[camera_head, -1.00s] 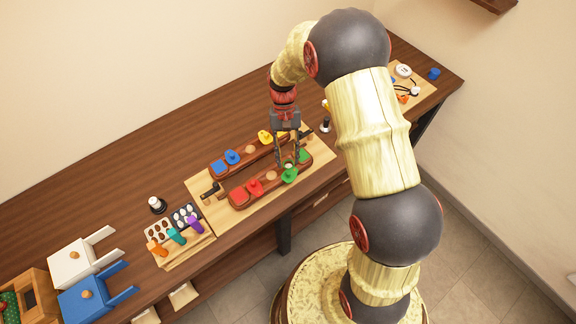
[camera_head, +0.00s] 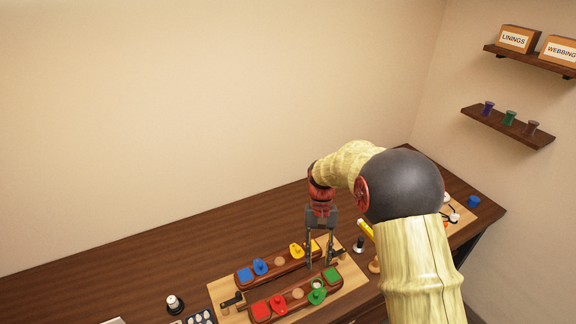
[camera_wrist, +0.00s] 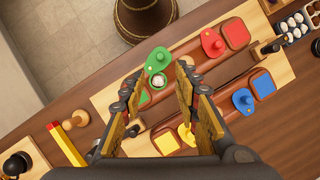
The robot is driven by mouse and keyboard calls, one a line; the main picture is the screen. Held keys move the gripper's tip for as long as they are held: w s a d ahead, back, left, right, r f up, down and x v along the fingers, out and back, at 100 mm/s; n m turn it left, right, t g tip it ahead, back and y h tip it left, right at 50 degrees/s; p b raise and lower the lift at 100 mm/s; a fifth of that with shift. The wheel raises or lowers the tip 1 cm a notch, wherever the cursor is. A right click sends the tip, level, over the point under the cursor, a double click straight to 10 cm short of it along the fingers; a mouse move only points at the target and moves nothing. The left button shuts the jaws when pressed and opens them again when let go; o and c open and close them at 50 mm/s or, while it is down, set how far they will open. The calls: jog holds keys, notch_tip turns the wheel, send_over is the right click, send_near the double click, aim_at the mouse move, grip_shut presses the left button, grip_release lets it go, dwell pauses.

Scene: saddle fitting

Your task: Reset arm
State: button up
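My gripper (camera_head: 321,263) is open and empty, its fingers pointing down above the right part of the two dark red wooden bars. The wrist view shows the two fingers (camera_wrist: 157,80) spread apart with nothing held. The near bar (camera_head: 297,301) carries a red square, a red tab (camera_head: 278,304), a green tab (camera_head: 317,296) and a green square (camera_head: 332,275). A pale round socket shows beside the green tab. The far bar (camera_head: 279,267) carries a blue square, a blue tab (camera_head: 260,267) and a yellow tab (camera_head: 296,250). The yellow square is partly hidden by my gripper.
The bars lie on a light wooden board (camera_head: 222,288) on the brown bench (camera_head: 140,284). A black-and-white knob (camera_head: 174,304) stands left of it. A yellow block (camera_head: 366,229) and a dark-topped post (camera_head: 359,244) stand close right. Wall shelves (camera_head: 507,126) hang at upper right.

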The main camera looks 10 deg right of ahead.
jog(key=s+r+n+t+b, duration=0.1)
jog(key=s+r+t+b, duration=0.4)
jog(key=s, duration=0.6)
jog(key=s+r+n+t+b, duration=0.1)
jog(key=s+r+t+b, duration=0.4)
jog(key=s+r, duration=0.3)
jog(key=s, duration=0.4)
jog(key=shift+d+r+h, duration=0.3)
jog(key=shift+d+h, duration=0.05)
jog(key=shift+h, duration=0.05)
